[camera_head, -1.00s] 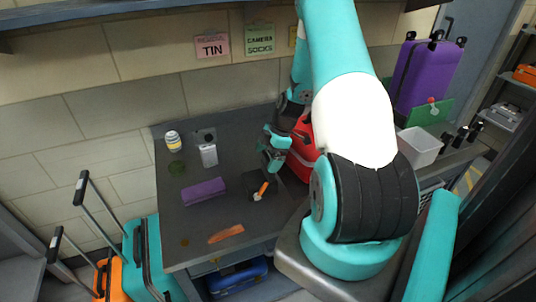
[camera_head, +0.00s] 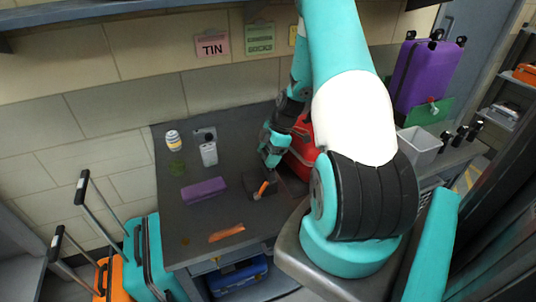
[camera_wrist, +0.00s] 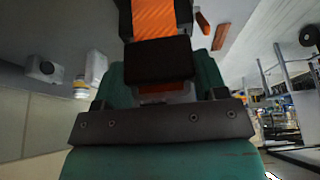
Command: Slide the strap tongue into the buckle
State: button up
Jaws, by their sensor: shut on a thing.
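In the head view my gripper (camera_head: 271,160) points down at the dark table, just behind a small dark block with an orange strap piece (camera_head: 262,188). In the wrist view a black block (camera_wrist: 158,60), which looks like the strap tongue's grip, sits between my two teal fingers (camera_wrist: 158,85). My gripper is shut on it. Some orange shows just below the block. An orange strip (camera_wrist: 153,20) between black side pieces, apparently the buckle side, lies directly beyond it. Whether the tongue's tip is inside the buckle is hidden.
A red case (camera_head: 301,155) stands close right of my gripper. A purple block (camera_head: 204,190), an orange flat piece (camera_head: 226,232), a white box (camera_head: 209,154) and a jar (camera_head: 173,140) lie to the left.

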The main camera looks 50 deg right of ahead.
jog(key=shift+r+p, duration=1.3)
jog(key=shift+r, duration=0.9)
jog(key=shift+r, duration=0.1)
jog(key=shift+r+p, duration=1.2)
jog(key=shift+r, duration=0.75)
